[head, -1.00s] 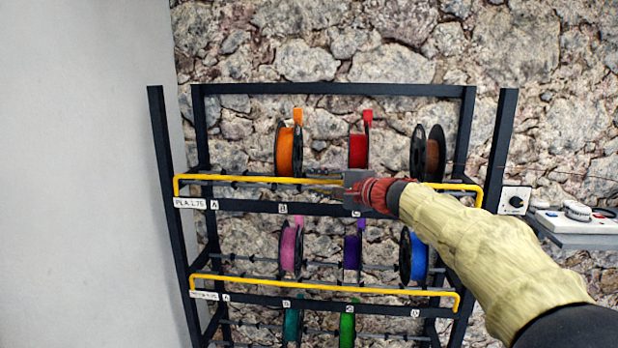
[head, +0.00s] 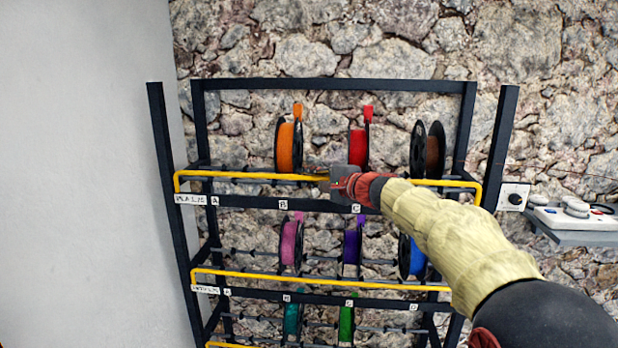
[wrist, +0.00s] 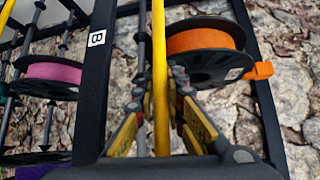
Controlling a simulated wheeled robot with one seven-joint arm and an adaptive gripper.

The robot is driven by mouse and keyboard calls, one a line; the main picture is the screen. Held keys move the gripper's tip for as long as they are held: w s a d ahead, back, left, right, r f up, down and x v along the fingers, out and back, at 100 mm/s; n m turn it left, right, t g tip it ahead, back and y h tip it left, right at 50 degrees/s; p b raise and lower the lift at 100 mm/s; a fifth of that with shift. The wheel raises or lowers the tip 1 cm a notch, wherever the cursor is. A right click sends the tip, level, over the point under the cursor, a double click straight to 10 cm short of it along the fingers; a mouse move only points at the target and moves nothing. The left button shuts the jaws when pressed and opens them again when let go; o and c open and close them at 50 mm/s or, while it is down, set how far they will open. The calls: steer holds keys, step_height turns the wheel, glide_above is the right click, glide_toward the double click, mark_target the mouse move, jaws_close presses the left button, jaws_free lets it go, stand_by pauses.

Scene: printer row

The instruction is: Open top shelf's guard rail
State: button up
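The top shelf's guard rail (head: 240,176) is a yellow bar with bent ends, running across the front of the top shelf (head: 250,202). It stands just above the dark shelf beam. My gripper (head: 318,172) is at the rail, near its middle, between labels B and C. In the wrist view the rail (wrist: 158,40) passes between the two fingers of my gripper (wrist: 160,100). The fingers are open, with a gap visible on each side of the rail. In the head view my wrist hides part of the rail's right half.
Orange (head: 285,147), red (head: 357,148) and brown (head: 433,151) spools sit behind the rail. A second yellow rail (head: 300,279) crosses the shelf below. Rack posts (head: 494,150) stand at both sides. A side table (head: 580,238) with devices is at right.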

jaws_close()
steer(key=shift+f, duration=0.1)
